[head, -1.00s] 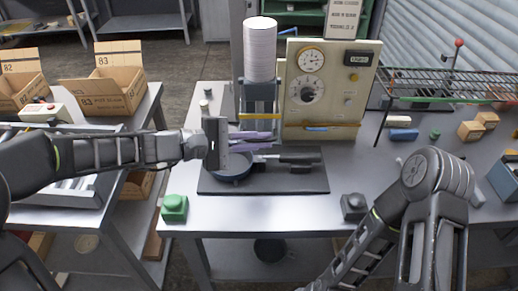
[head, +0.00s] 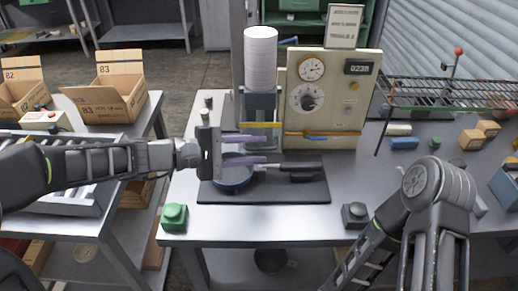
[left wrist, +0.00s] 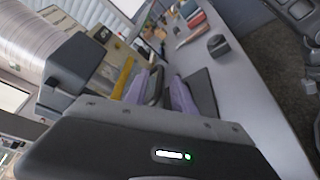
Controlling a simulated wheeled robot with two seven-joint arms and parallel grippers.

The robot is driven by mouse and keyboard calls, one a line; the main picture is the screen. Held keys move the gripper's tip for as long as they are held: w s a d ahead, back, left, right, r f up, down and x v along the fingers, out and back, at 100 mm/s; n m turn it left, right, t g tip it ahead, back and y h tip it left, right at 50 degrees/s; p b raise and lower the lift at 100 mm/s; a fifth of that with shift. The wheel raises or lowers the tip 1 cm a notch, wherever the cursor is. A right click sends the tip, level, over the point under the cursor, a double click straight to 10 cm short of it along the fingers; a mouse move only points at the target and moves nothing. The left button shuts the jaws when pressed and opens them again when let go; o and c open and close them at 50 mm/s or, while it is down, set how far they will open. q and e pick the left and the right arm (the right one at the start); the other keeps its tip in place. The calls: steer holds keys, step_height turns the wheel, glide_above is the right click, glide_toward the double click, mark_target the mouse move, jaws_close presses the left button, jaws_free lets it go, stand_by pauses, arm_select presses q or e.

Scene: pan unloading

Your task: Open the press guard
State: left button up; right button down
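The press stands at the back middle, with a white cylinder (head: 260,58) over a grey head (head: 259,104). A yellow bar (head: 261,125), perhaps the guard's edge, crosses below the head; a yellow strip also shows in the left wrist view (left wrist: 122,80). A round blue pan (head: 232,185) lies on the dark base plate (head: 300,192), its black handle (head: 300,167) pointing right. My left gripper (head: 262,149) has its two purple fingers apart, in front of the press and above the pan. In the left wrist view a dark bar shows between them (left wrist: 160,88). My right gripper is out of view.
A cream control panel (head: 325,115) with gauge, dial and display stands right of the press. A green button (head: 174,216) and a black button (head: 355,214) sit at the table's front edge. A wire rack (head: 445,92) and small blocks are at the right.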

arm_select(q)
steer(key=b+v, duration=0.1)
steer(key=v, duration=0.5)
steer(key=shift+a, duration=0.15)
steer(key=shift+s, duration=0.1)
